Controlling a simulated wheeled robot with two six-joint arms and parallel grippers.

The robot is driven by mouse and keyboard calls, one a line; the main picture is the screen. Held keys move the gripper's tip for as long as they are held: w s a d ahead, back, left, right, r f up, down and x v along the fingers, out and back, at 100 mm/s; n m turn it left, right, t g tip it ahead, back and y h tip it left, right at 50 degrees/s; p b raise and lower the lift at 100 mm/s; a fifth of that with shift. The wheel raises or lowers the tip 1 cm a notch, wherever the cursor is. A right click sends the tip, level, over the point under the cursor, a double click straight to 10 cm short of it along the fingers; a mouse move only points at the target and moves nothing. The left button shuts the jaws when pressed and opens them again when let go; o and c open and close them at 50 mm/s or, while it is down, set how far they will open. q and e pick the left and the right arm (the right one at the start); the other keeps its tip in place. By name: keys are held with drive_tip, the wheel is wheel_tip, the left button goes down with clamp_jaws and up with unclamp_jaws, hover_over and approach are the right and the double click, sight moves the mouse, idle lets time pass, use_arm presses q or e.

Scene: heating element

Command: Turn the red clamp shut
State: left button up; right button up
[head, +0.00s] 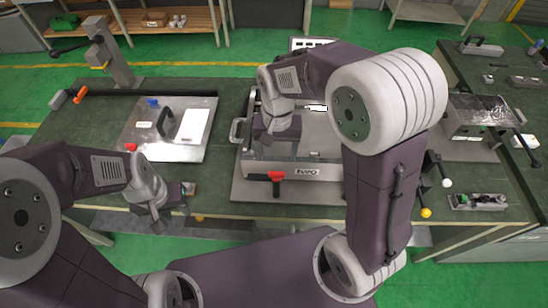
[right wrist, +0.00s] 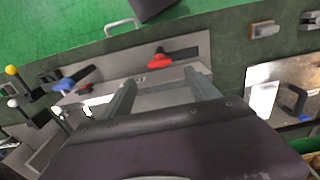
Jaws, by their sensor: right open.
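The red clamp (head: 276,177) is a red handle with a dark bar, at the front of a grey metal box fixture (head: 310,170) on the bench. In the right wrist view the red clamp (right wrist: 160,62) lies just beyond my fingertips, with its dark bar pointing to the right. My right gripper (head: 276,132) is over the fixture behind the clamp. In the right wrist view its two fingers (right wrist: 160,90) are spread and empty, and do not visibly touch the clamp. My left gripper (head: 168,208) hangs by the bench's front edge, left of the fixture; its jaw gap is unclear.
A metal plate (head: 202,155) with a black handle and another red knob (head: 131,147) lies left of the fixture. Levers with yellow (head: 426,213) and white balls stand right of the fixture. My right arm hides its right part.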

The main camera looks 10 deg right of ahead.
sight(277, 173)
wheel_tip(277, 173, down, 8)
drive_tip(key=shift+f, duration=0.1)
drive_tip(key=shift+s+f, duration=0.15)
drive_tip(key=shift+f, duration=0.35)
clamp_jaws()
drive_tip(key=shift+p, duration=0.3)
